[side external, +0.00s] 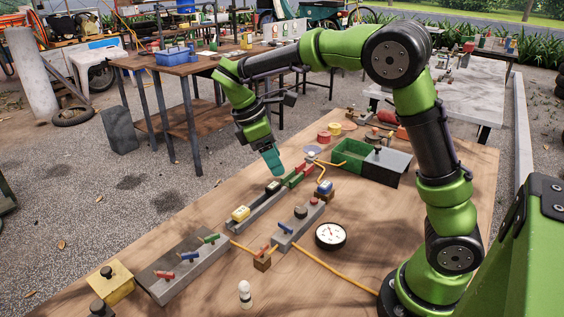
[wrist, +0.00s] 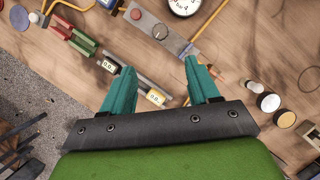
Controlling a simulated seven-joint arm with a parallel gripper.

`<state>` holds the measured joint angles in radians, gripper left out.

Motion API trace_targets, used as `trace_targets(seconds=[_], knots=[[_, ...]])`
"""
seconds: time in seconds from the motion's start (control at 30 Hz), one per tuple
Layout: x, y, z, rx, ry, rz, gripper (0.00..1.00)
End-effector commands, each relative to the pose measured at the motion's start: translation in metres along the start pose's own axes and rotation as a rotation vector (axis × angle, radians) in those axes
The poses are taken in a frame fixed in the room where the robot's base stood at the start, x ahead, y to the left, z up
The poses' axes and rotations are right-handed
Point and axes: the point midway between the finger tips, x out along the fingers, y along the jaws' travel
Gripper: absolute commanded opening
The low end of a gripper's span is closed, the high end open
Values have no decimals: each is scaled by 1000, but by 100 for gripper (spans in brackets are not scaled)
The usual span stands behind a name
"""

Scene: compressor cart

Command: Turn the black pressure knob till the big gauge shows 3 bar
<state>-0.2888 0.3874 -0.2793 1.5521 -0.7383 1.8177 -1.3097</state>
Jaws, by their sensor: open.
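The big gauge (side external: 330,236), white-faced with a black rim, lies on the wooden table; it is partly cut off at the top of the wrist view (wrist: 184,4). Its needle is too small to read surely. A round black knob (side external: 301,212) sits on a narrow grey block (side external: 290,230) left of the gauge. The knob also shows in the wrist view (wrist: 160,31), between a red button and a blue lever. My gripper (side external: 275,165), with teal fingers, is open and empty above the table, behind and left of the knob. Its fingers show apart in the wrist view (wrist: 161,66).
Another grey block with small yellow displays (side external: 241,214) and red and green levers (side external: 298,177) stand below my gripper. A green open box (side external: 352,153) is farther back. A yellow hose (side external: 338,274) crosses the table. A white-topped peg (side external: 245,292) stands in front.

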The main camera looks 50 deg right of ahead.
Motion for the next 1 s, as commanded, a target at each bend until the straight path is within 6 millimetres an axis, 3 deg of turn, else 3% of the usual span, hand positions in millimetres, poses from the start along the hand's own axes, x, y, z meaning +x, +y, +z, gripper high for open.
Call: trace_targets(seconds=[0.6, 0.8, 1.0], knots=[[126, -1, 1, 3, -2, -3, 60], [152, -1, 0, 4, 0, -3, 60], [162, 0, 0, 4, 1, -1, 60]])
